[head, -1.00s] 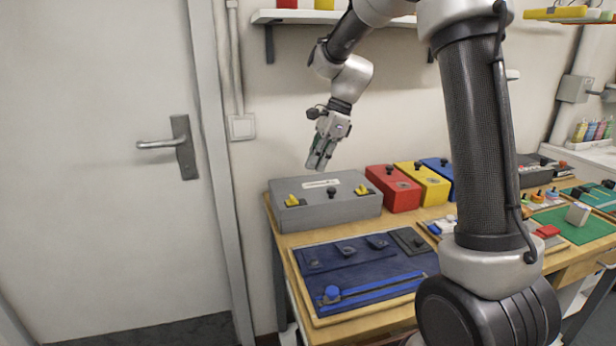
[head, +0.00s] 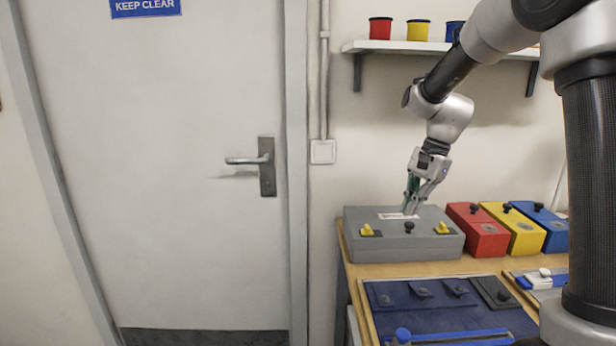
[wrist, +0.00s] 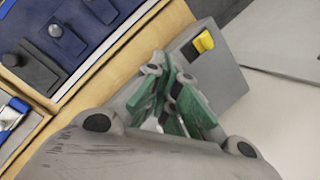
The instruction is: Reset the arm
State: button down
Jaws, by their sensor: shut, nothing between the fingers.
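My gripper (head: 411,210) is at the end of my arm, pointing down over the grey box with yellow latches (head: 395,245) in the head view. It is shut and empty. In the wrist view its green-padded fingers (wrist: 180,112) come together in front of the grey box (wrist: 220,88), with one yellow latch (wrist: 203,42) visible beside them. The fingertips overlap the box's top in the head view; I cannot tell whether they touch it.
Red (head: 480,238), yellow (head: 522,236) and blue (head: 553,234) boxes stand right of the grey box. A navy panel with flaps (head: 440,318) lies in front on the wooden bench. A shelf (head: 440,48) with coloured pots hangs above. A closed door (head: 170,220) is at left.

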jog(key=s+d+r+n+t+h, duration=0.1)
jog(key=s+d+r+n, duration=0.1)
jog(key=s, duration=0.6)
jog(key=s+d+r+n+t+h, duration=0.1)
jog(key=s+d+r+n+t, duration=0.1)
jog(key=s, duration=0.7)
jog(key=s+d+r+n+t+h, duration=0.1)
jog(key=s+d+r+n+t, duration=0.1)
jog(key=s+d+r+n, duration=0.2)
jog(key=s+d+n, duration=0.1)
jog(key=s+n, duration=0.2)
jog(key=s, duration=0.2)
jog(key=shift+s+d, duration=0.2)
jog(key=shift+s, duration=0.05)
